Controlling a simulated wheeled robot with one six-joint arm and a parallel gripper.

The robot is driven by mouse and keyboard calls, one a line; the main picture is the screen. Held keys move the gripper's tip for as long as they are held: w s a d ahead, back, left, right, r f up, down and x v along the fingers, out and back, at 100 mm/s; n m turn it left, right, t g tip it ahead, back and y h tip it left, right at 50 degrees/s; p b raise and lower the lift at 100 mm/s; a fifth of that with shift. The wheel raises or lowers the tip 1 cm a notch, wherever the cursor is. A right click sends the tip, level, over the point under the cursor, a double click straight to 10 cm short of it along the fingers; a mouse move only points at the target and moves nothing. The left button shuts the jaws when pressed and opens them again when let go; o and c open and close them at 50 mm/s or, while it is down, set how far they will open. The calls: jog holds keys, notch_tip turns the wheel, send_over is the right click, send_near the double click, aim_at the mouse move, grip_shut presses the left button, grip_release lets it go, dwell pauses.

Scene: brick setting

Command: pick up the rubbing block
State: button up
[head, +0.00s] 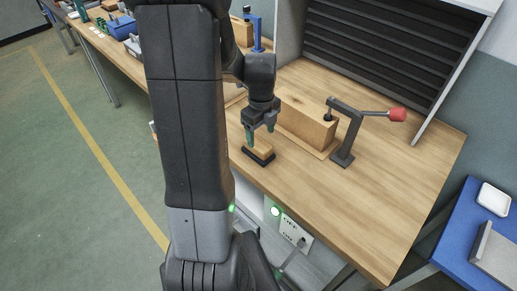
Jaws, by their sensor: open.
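The rubbing block (258,153), a small light wooden block on a dark base, sits on the wooden workbench (352,201) near its front edge. My gripper (261,133) points down just above it, with its two green-tipped fingers apart. Nothing shows between the fingers. The left fingertip is close to the block's top; I cannot tell whether it touches. My arm covers the bench to the left of the block.
A larger wooden block (306,122) stands right behind the gripper. Beside it is a dark clamp (347,135) with a red-ended handle (397,114). A slatted dark panel (390,45) rises at the back. The bench's right side is clear. A blue table (462,230) stands at the right.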

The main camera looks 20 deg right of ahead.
aim_at(258, 142)
jog(key=f, duration=0.2)
jog(key=f+p, duration=0.1)
jog(key=shift+w+a+f, duration=0.2)
jog(key=shift+a+f, duration=0.15)
jog(key=shift+w+f, duration=0.1)
jog(key=shift+f, duration=0.6)
jog(key=c, duration=1.2)
jog(key=shift+r+b, duration=0.4)
jog(key=shift+r, duration=4.65)
jog(key=shift+c, duration=0.2)
